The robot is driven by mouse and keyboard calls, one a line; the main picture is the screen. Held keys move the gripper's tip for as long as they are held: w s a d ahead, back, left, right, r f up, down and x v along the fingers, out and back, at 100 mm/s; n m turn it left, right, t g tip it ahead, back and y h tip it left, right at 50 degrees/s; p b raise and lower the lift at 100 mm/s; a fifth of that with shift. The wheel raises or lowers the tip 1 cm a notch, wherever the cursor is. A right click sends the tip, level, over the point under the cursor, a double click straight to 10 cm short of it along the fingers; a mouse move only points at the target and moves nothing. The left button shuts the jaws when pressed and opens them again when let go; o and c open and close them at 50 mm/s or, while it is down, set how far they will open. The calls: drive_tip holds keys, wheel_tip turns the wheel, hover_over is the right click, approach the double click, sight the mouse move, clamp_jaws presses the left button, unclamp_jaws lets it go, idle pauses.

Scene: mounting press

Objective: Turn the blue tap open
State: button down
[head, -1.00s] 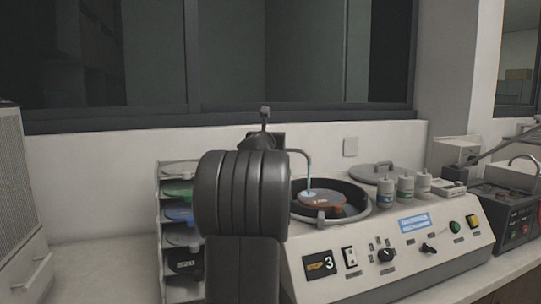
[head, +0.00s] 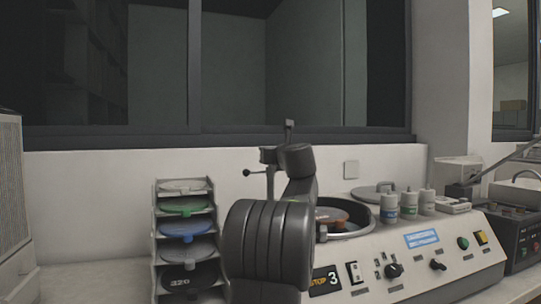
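The light blue curved spout is hidden behind my arm in this view.
The round bowl (head: 367,226) of the press is partly covered by my arm. Several bottles (head: 408,204) stand to its right, above a sloping panel (head: 455,262) with knobs and buttons. A rack (head: 155,240) of coloured discs stands at left. A wall with a dark window is behind.

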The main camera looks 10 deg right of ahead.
drive_tip(key=shift+y, duration=0.3)
drive_tip(key=c, duration=1.5)
unclamp_jaws()
drive_tip(key=shift+s, duration=0.1)
drive_tip(key=b+v, duration=0.1)
drive_tip(key=v, duration=1.2)
drive_tip(key=shift+s, duration=0.3)
drive_tip(key=shift+r, duration=0.1)
drive_tip(key=p+x, duration=0.1)
drive_tip(key=x, duration=1.3)
drive_tip(key=shift+d, duration=0.1)
drive_tip(key=shift+s, duration=0.2)
